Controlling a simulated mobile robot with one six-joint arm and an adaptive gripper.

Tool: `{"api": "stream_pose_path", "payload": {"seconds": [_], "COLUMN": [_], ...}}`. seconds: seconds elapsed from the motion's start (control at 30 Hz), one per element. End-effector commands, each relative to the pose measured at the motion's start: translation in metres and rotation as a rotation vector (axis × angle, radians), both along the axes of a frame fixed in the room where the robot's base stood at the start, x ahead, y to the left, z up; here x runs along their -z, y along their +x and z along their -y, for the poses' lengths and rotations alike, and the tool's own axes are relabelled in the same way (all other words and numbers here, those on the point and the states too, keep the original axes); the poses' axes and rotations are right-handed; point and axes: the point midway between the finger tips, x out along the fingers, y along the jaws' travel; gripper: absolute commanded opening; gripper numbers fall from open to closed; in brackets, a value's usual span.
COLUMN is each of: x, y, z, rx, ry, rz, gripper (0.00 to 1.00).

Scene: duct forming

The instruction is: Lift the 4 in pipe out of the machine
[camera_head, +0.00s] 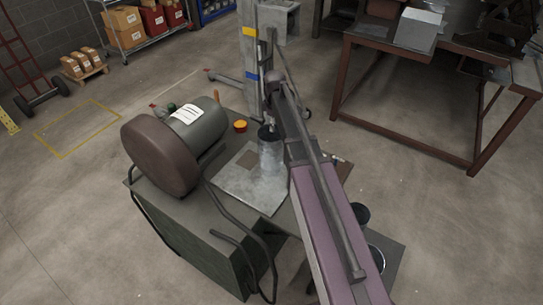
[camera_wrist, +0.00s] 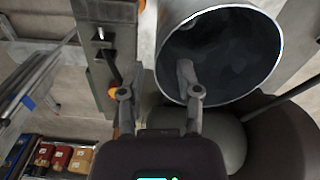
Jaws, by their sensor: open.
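The grey metal pipe (camera_head: 271,157) stands upright on a flat metal plate (camera_head: 247,190) of the machine (camera_head: 215,225) in the head view. In the wrist view, the pipe's round open mouth (camera_wrist: 228,60) fills the upper right, with a bright rim and dark inside. My gripper (camera_wrist: 149,67) is open, with its two fingers apart. The right finger overlaps the pipe's mouth and the left finger lies left of the rim. The pipe wall shows between them. I cannot tell whether the right finger is inside the pipe. Contact is not clear.
A large brown and grey drum-shaped motor (camera_head: 182,148) stands left of the pipe. A grey post (camera_head: 250,60) rises behind it. A brown-framed workbench (camera_head: 430,65) is at the upper right. Open floor (camera_head: 420,225) lies to the right.

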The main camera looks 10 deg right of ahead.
Motion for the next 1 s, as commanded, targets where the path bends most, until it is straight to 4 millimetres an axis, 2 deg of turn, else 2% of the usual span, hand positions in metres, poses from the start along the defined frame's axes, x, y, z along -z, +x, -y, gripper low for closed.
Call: {"api": "stream_pose_path", "payload": {"seconds": [0.47,1.0], "x": [0.006,0.046], "y": [-0.001,-0.003], "z": [0.001,0.005], "rx": [0.000,0.000], "ry": [0.000,0.000], "rz": [0.000,0.000], "gripper": [0.44,0.44]}}
